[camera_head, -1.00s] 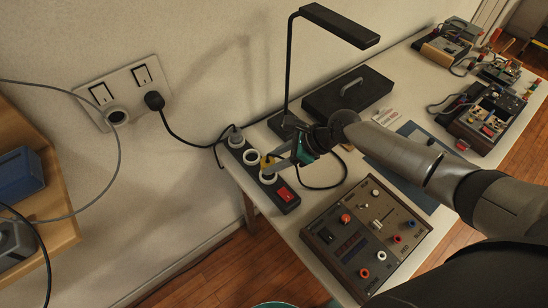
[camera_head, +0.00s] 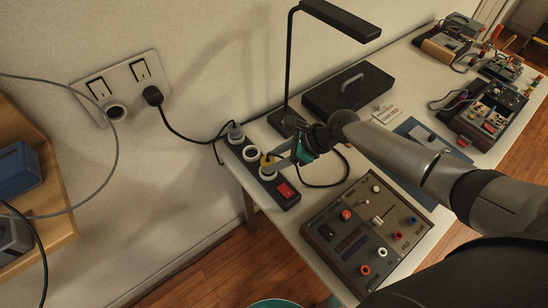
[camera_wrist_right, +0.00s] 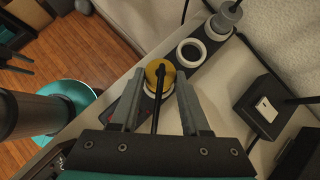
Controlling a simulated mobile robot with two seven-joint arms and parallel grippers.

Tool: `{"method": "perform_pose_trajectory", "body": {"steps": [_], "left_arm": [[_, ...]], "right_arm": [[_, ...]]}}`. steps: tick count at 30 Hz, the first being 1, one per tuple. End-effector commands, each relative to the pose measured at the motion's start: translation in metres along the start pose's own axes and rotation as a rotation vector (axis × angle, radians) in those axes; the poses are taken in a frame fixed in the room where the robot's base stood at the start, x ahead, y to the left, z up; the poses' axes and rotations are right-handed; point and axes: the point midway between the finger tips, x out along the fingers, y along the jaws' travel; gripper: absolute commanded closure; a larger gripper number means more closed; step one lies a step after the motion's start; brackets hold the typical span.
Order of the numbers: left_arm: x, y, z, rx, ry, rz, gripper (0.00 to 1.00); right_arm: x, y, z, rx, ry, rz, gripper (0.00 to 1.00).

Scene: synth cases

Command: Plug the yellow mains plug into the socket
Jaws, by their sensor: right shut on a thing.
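The yellow mains plug (camera_head: 266,161) is at the near socket ring (camera_head: 269,174) of a dark power strip (camera_head: 262,166) on the table's left edge. My right gripper (camera_head: 280,162) is shut on the plug. In the right wrist view, the plug (camera_wrist_right: 158,70) sits between the finger ends, its black cable running back between the fingers. A white ring (camera_wrist_right: 160,91) shows partly beneath it. I cannot tell how deep the plug's pins are. The strip's middle ring (camera_head: 250,154) is empty. A grey plug (camera_head: 235,133) is in the far one.
A red switch (camera_head: 285,190) is on the strip's near end. A control box (camera_head: 366,232) stands in front, and a desk lamp (camera_head: 340,20) and black case (camera_head: 347,88) behind. A wall socket plate (camera_head: 123,86) holds a black plug (camera_head: 153,96).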

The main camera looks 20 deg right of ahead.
Motion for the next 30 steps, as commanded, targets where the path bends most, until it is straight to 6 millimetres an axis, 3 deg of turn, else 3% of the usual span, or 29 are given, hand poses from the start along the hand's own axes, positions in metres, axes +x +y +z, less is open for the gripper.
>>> {"method": "perform_pose_trajectory", "body": {"steps": [11, 12, 20, 30], "left_arm": [[0.0056, 0.0001, 0.0004, 0.000, 0.000, 0.000, 0.50], [0.0049, 0.0001, 0.0004, 0.000, 0.000, 0.000, 0.50], [0.0047, 0.0001, 0.0003, 0.000, 0.000, 0.000, 0.50], [0.0029, 0.0001, 0.0001, 0.000, 0.000, 0.000, 0.50]], "right_arm": [[0.0077, 0.0001, -0.0067, 0.001, -0.001, 0.000, 1.00], [0.0070, 0.0000, -0.0060, 0.001, -0.001, 0.000, 0.50], [0.0066, 0.0000, -0.0059, 0.000, -0.001, 0.000, 0.20], [0.0022, -0.0001, -0.0063, 0.000, 0.001, -0.001, 0.19]]}}
